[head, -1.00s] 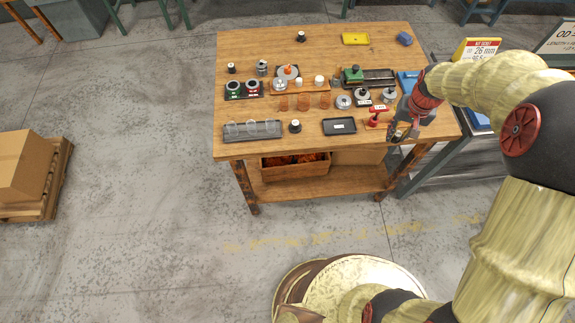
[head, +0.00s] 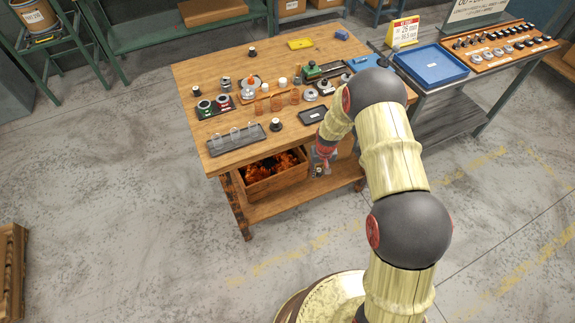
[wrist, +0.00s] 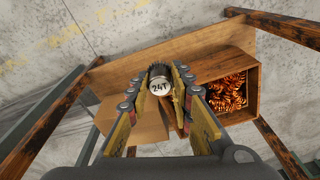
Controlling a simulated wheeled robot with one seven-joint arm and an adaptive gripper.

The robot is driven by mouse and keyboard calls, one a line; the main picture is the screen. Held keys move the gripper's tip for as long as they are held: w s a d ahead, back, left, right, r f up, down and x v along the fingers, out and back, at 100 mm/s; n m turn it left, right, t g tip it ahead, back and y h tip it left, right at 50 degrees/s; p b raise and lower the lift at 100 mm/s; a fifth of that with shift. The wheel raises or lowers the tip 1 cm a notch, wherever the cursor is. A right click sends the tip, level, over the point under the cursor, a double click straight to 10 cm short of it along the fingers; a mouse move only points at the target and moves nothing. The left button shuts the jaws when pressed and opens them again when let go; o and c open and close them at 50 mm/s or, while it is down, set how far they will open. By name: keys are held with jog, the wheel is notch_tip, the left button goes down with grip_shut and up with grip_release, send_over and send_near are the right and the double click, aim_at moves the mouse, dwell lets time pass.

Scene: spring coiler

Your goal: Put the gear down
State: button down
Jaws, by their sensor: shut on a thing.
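My gripper (wrist: 160,82) is shut on the gear (wrist: 159,86), a dark toothed wheel with a light face marked "24T". In the wrist view the gear sits between the two fingertips, above the lower shelf (wrist: 140,68) of the workbench. In the head view my gripper (head: 319,168) is low at the bench's front edge, below the tabletop level, and the gear is too small to make out there. A closed cardboard box (wrist: 135,122) and a wooden crate (wrist: 251,80) filled with copper-coloured coils stand on the shelf, on either side of the gear in the wrist view.
The wooden tabletop (head: 215,68) above holds several trays and small parts, including a grey tray (head: 237,140) and a black tray (head: 313,115). A side table with a blue tray (head: 432,65) stands to the right. The bench legs and tabletop edge are close to my arm.

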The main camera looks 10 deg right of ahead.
notch_tip(320, 180, down, 23)
jog(key=d+b, duration=0.2)
jog(key=b, duration=0.2)
jog(key=n+b, duration=0.1)
jog(key=b, duration=0.6)
send_over(289, 194)
jog(key=f, duration=1.3)
jog(key=shift+s+d+f, duration=0.35)
jog(key=shift+s+f, duration=0.05)
jog(key=shift+a+f, duration=0.15)
jog(key=shift+f, duration=0.05)
jog(key=shift+w+a+f+b, duration=0.15)
jog(key=shift+f+b, duration=0.2)
jog(key=shift+f, duration=0.55)
jog(key=shift+a+f+b, duration=0.1)
jog(key=shift+f+b, duration=0.2)
jog(key=shift+f, duration=0.55)
jog(key=shift+f, duration=0.15)
jog(key=c, duration=1.6)
grip_release()
